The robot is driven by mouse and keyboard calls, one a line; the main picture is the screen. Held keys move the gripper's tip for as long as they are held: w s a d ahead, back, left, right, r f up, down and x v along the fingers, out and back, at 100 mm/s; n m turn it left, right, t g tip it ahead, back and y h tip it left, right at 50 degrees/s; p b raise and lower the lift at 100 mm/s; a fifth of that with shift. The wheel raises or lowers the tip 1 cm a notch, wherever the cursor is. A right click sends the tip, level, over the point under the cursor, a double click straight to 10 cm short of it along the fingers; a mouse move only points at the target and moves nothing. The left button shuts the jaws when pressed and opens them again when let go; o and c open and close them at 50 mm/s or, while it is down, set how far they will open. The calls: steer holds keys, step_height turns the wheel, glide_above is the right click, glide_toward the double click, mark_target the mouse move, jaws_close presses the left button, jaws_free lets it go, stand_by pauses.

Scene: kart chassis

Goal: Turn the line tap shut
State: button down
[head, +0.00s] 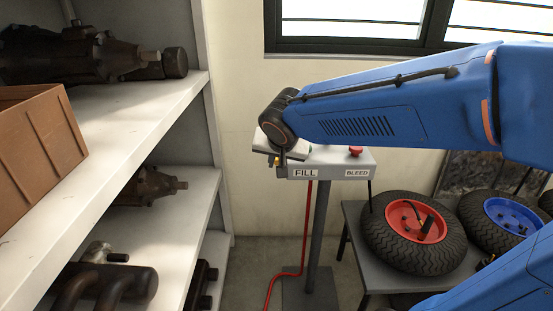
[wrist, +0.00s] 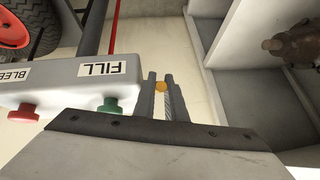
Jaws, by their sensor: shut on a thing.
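A grey box (head: 330,160) with FILL and BLEED labels stands on a post at the centre of the head view. My gripper (head: 281,163) is at its left end, mostly hidden by my wrist. In the wrist view my gripper (wrist: 161,84) is shut on a small yellow-orange piece, which looks like the line tap (wrist: 160,87). Only its round end shows between the fingertips. Its body and how far it is turned are hidden. The green knob (wrist: 107,105) by FILL and the red knob (wrist: 23,113) by BLEED are apart from the fingers.
A shelf unit (head: 190,95) with dark metal parts and a brown crate (head: 38,138) stands at left. A table at right holds a red-rimmed wheel (head: 380,235) and a blue-rimmed wheel (head: 510,215). A red hose (head: 304,225) runs down beside the post.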

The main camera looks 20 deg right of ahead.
steer(key=shift+s+f+t, duration=0.15)
steer(key=shift+f+t, duration=0.1)
steer(key=shift+t, duration=0.05)
stand_by(0.5)
steer(key=c, duration=1.8)
jaws_free()
steer(key=shift+r, duration=0.2)
